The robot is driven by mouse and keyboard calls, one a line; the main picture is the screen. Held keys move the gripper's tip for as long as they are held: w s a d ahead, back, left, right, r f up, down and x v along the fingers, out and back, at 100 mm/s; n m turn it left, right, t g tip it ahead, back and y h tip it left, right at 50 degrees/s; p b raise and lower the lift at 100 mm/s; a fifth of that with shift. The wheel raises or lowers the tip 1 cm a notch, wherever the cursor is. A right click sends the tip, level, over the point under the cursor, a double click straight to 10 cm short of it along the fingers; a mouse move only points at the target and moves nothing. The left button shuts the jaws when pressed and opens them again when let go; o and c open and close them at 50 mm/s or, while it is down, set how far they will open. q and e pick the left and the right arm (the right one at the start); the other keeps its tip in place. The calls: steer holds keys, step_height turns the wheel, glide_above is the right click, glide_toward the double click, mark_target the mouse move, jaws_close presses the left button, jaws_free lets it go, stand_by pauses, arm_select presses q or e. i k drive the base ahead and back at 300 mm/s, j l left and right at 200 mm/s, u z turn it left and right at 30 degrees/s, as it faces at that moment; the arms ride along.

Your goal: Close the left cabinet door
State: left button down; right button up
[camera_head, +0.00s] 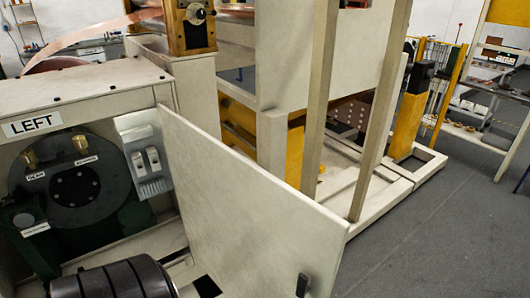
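The left cabinet (100,102) is at the left, a pale box with a "LEFT" label (32,123) on its upper front edge. Its door (245,205) is a flat pale panel that stands open. It is hinged near the cabinet's right side and reaches toward the lower right. A small black handle (302,285) is near the door's free lower corner. Inside the cabinet, a dark round flange (72,185) and a grey switch box (146,160) show. Neither of my grippers is in view.
A pale machine frame with upright posts (372,105) stands behind the door. Open grey floor (430,235) lies to the right. Shelving (490,90) stands at the far right. A dark ribbed cylinder (112,280) is at the bottom left; I cannot tell what it belongs to.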

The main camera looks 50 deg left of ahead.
mark_target(253, 233)
steer(key=i+l+z, duration=0.15)
steer(key=i+l, duration=0.2)
steer(key=l, duration=0.15)
steer(key=i+l+z, duration=0.15)
steer(key=i+l, duration=0.2)
steer(key=i+u, duration=0.2)
steer(key=u, duration=0.25)
steer(key=i+u, duration=0.2)
steer(key=u, duration=0.3)
steer(key=i+l+u, duration=0.1)
steer(key=u, duration=0.35)
steer(key=i+u, duration=0.2)
steer(key=u, duration=0.25)
steer(key=i+u, duration=0.25)
steer(key=u, duration=0.2)
steer(key=i+u, duration=0.2)
steer(key=u, duration=0.3)
steer(key=i+l+u, duration=0.15)
steer(key=u, duration=0.3)
steer(key=i+l+u, duration=0.2)
steer(key=u, duration=0.25)
steer(key=i+l+u, duration=0.1)
steer(key=l+u, duration=0.2)
steer(key=u, duration=0.15)
